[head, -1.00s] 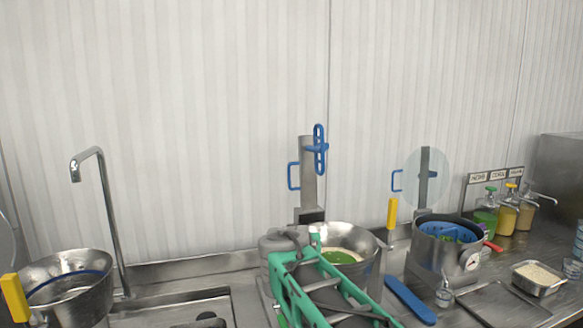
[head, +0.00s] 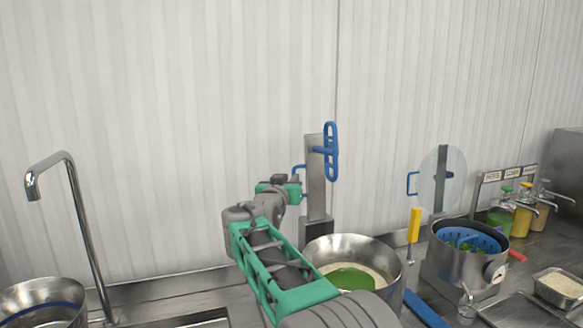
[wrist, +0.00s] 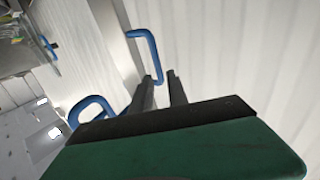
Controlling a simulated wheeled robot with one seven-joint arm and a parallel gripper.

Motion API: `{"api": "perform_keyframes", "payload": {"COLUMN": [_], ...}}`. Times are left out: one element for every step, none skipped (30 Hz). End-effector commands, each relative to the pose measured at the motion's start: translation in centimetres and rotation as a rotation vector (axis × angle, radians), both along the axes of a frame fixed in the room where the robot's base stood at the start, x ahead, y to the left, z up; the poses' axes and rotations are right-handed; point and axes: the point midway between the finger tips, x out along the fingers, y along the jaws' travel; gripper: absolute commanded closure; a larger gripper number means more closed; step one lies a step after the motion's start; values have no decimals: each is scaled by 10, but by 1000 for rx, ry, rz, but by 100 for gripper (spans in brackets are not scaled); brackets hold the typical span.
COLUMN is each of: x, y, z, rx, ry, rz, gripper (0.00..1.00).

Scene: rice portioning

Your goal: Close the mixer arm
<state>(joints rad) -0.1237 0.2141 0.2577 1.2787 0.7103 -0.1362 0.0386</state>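The mixer's arm (head: 315,178) is a grey steel column standing upright behind a steel bowl (head: 392,270). A blue slotted paddle (head: 331,150) is on its right side near the top, and a blue loop handle (head: 297,169) is on its left. My gripper (wrist: 160,76) is at the left of the column, close to this handle. In the wrist view the two dark fingers are apart. One end of the blue handle (wrist: 152,45) shows at the gap between the fingertips; I cannot tell whether they touch it. In the head view my wrist hides the fingers.
The bowl holds rice and something green. A yellow handle (head: 414,225) stands right of it. A second pot (head: 455,265) with a round clear disc (head: 441,178) above it is further right, then dispenser bottles (head: 523,215). A tap (head: 80,230) is at the left.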

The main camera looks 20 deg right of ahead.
Motion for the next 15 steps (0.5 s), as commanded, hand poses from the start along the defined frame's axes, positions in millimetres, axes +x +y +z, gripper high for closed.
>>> {"api": "perform_keyframes", "payload": {"x": [0, 1, 3, 5, 8, 14, 18, 23, 29, 34, 39, 45, 49, 53, 57], "y": [-1, -2, -4, -7, -10, -16, -21, -26, -32, -36, -40, -44, -46, -48, -50], "z": [1, 2, 2, 3, 4, 3, 4, 4, 5, 5, 5, 4, 4, 4, 3], "rx": [0, 0, 0, 0, 0, 0, 0, 0, 0, 0, -1, -1, 0, 0, 0], "ry": [-2, -2, -2, -2, -2, 0, 0, 1, 1, 1, 1, 1, 2, 1, 1], "rz": [-2, -2, -4, -5, -7, -9, -12, -14, -15, -16, -17, -17, -16, -15, -14], "gripper": [80, 80, 80, 80, 80, 80, 80, 80, 80, 80, 80, 80, 80, 80, 80]}}
